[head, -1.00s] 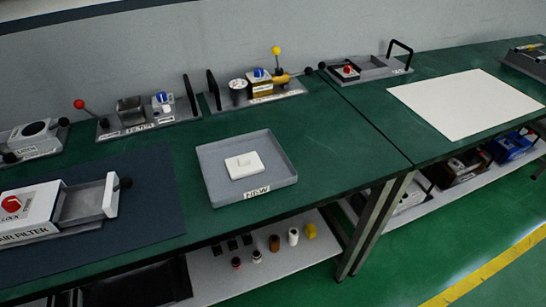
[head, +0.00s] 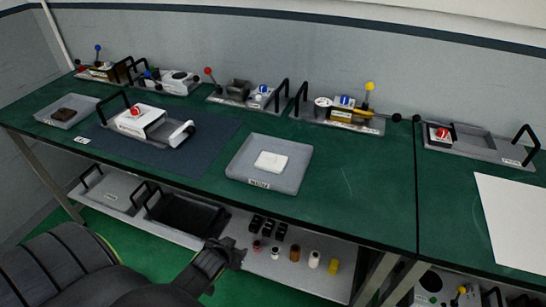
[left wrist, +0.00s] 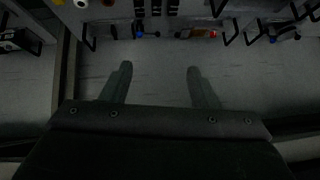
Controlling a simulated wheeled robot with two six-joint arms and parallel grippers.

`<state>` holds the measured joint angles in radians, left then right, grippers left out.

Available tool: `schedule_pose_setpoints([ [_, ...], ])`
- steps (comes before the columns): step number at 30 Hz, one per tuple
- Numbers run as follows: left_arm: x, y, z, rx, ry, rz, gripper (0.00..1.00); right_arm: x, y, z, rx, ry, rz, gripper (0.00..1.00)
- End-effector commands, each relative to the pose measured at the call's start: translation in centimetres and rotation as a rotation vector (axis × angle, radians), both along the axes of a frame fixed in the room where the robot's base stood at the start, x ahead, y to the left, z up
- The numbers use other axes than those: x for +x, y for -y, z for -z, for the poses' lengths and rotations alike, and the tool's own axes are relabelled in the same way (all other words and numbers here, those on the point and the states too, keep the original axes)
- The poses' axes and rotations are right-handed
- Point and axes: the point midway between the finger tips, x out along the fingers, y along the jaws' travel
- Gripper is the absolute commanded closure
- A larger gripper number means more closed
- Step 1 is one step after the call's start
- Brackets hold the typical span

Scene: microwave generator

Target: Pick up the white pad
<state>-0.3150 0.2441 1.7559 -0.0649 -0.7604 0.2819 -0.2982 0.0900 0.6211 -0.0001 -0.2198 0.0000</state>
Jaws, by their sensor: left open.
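The white pad (head: 271,161) lies flat in a shallow grey tray (head: 241,171) on the green bench top in the head view. The tray has a label on its front rim. My left gripper (head: 228,248) is at the bottom of the head view, in front of the bench and lower than its top, well apart from the pad. In the left wrist view my left gripper (left wrist: 159,80) has its two fingers spread with nothing between them. The pad does not show in the left wrist view. My right gripper is not in view.
An air filter unit (head: 142,122) with an open drawer stands on a dark mat (head: 205,140) left of the tray. Several fixtures with handles and knobs line the back. The lower shelf (head: 310,277) holds small parts and bins.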

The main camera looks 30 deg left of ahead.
Motion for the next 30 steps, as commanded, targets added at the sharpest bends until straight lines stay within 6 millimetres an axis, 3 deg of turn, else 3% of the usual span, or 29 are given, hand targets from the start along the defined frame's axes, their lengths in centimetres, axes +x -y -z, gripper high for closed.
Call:
schedule_pose_setpoints([
  [1, 1.0, 0.1, -3.9, 0.006, 0.05, 0.001, 0.45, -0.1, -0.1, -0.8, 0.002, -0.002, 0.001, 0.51],
  [6, 2.5, 1.1, -13.6, 0.007, 0.183, -0.005, 0.45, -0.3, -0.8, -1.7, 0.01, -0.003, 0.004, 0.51],
  [9, 2.6, 1.7, -17.6, 0.005, 0.238, -0.005, 0.45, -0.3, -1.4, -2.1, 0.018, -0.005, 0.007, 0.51],
  [12, 4.0, 2.0, -22.4, -0.002, 0.356, 0.002, 0.45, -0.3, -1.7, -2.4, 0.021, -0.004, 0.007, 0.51],
  [15, 4.6, 2.4, -25.3, -0.013, 0.429, 0.006, 0.45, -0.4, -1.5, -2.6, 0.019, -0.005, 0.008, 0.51],
  [19, 5.4, 2.4, -26.5, -0.02, 0.468, 0.008, 0.45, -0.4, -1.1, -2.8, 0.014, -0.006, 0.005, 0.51],
  [30, 10.7, 1.2, -24.4, -0.021, 0.469, 0.008, 0.45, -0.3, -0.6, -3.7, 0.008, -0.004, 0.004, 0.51],
])
